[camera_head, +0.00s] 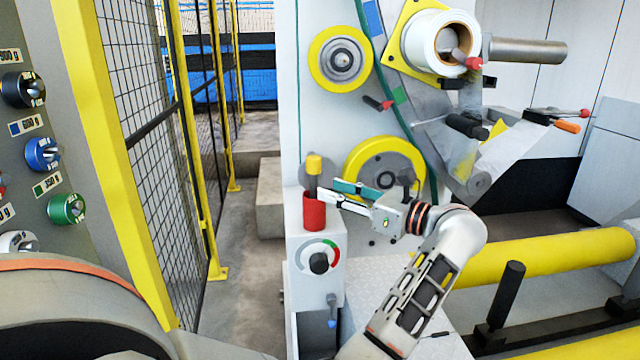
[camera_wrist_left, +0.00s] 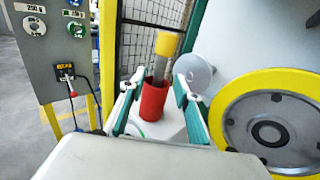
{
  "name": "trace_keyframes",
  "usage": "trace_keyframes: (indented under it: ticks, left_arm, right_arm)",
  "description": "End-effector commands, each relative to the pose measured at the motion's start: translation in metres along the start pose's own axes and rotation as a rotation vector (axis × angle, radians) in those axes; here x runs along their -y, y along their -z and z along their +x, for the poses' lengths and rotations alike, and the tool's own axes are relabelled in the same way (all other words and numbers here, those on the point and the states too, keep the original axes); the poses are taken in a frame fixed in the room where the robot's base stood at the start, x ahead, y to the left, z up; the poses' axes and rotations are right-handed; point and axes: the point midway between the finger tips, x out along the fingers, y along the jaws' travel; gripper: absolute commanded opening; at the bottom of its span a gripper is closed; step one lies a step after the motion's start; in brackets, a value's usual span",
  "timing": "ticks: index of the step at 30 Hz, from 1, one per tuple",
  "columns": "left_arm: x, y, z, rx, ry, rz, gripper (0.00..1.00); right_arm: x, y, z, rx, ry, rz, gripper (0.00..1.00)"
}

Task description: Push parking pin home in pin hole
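A grey-brown rod with a yellow cap (camera_head: 314,165), which seems to be the parking pin, stands nearly upright in a red cup (camera_head: 314,212) on top of a white box. Its lower end is hidden inside the cup. The rod (camera_wrist_left: 160,68) and the red cup (camera_wrist_left: 153,100) also show in the left wrist view. My left gripper (camera_head: 328,188) is open beside the rod. In the left wrist view its green-padded fingers are spread to either side of the rod and cup, and I see no grip on them. I cannot make out the pin hole for certain. My right gripper is out of view.
A yellow-rimmed wheel (camera_head: 385,165) is on the panel just behind my left gripper. A dial (camera_head: 319,262) sits on the white box's front. A film roll (camera_head: 437,42) is at upper right, yellow rollers (camera_head: 550,258) at lower right, a mesh fence (camera_head: 140,90) at left.

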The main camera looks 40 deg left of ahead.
Motion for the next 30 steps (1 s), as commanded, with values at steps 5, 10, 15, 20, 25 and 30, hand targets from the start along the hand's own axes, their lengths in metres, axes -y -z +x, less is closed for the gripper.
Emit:
trace_keyframes:
  ticks: [5, 10, 15, 20, 25, 30]
  left_arm:
    - [0.0, 0.001, 0.019, 0.003, -0.001, 0.0, 0.32]
    - [0.001, 0.006, 0.042, 0.005, -0.002, 0.0, 0.32]
    - [0.001, 0.007, 0.061, 0.004, -0.001, 0.001, 0.32]
    - [0.002, 0.008, 0.065, 0.002, 0.001, 0.002, 0.32]
    - [0.002, 0.008, 0.065, 0.002, 0.0, 0.002, 0.25]
    - [0.002, 0.008, 0.065, 0.002, 0.0, 0.002, 0.0]
  right_arm:
    - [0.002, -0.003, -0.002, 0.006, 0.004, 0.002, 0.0]
    - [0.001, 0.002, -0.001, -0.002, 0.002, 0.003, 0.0]
    - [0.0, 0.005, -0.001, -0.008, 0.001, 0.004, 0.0]
    - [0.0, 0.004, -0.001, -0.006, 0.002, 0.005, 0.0]
    - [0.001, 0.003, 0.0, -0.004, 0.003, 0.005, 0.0]
    - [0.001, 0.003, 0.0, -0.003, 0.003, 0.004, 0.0]
